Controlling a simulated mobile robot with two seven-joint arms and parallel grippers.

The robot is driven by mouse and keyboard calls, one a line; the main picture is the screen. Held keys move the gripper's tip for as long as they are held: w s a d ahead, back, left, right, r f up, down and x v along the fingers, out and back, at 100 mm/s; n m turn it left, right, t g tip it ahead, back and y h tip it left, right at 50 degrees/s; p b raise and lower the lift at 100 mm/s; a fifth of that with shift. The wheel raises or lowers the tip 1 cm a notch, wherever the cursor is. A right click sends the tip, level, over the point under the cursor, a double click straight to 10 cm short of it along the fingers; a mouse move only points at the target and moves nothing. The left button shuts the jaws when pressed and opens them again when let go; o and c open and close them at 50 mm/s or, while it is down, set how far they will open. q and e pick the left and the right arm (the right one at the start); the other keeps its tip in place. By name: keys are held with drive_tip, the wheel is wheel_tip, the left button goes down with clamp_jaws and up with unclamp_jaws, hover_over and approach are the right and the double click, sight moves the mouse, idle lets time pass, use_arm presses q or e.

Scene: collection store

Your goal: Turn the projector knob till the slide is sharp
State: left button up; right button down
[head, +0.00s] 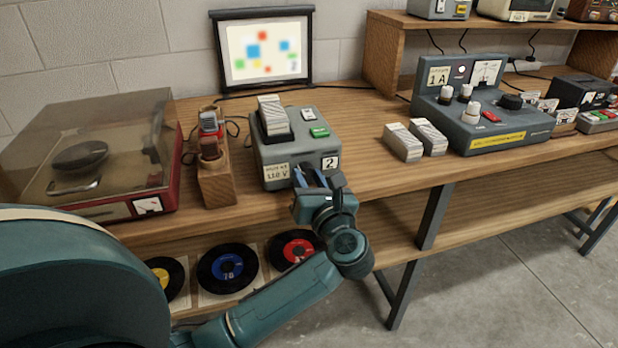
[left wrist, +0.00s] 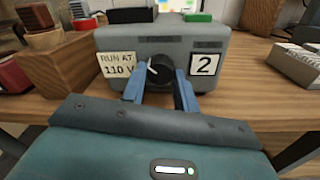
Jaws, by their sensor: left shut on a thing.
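The grey projector (head: 277,153) stands on the wooden bench, with a slide stack on top, a green button and labels reading "RUN AT 110 V" and "2". Its black knob (left wrist: 161,71) with a white pointer line is on the front face in the left wrist view; the line tilts up and left. My left gripper (head: 315,180) is at the front face, and its blue fingers, also in the left wrist view (left wrist: 160,88), are shut on the knob from both sides. The slide picture on the screen (head: 265,48) shows coloured squares with soft, blurred edges. My right gripper is not in view.
A record player (head: 95,155) under a clear lid and a wooden box (head: 215,180) stand left of the projector. Slide stacks (head: 403,142) and a grey control unit (head: 480,110) stand to the right. Records (head: 227,267) lie on the lower shelf. Bare bench lies right of the projector.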

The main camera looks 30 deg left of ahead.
use_arm(q)
drive_tip(key=shift+r+m+p, duration=0.2)
drive_tip(key=shift+m+p, duration=0.3)
drive_tip(key=shift+p, duration=0.1)
drive_tip(key=shift+m+p, duration=0.35)
drive_tip(key=shift+m, duration=0.15)
drive_tip(key=shift+f+m, duration=0.2)
drive_tip(key=shift+m, duration=0.2)
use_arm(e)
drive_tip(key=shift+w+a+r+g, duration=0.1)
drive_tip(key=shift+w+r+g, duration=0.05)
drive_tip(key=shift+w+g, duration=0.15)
use_arm(q)
drive_tip(key=o, duration=1)
drive_tip(key=shift+c, duration=0.2)
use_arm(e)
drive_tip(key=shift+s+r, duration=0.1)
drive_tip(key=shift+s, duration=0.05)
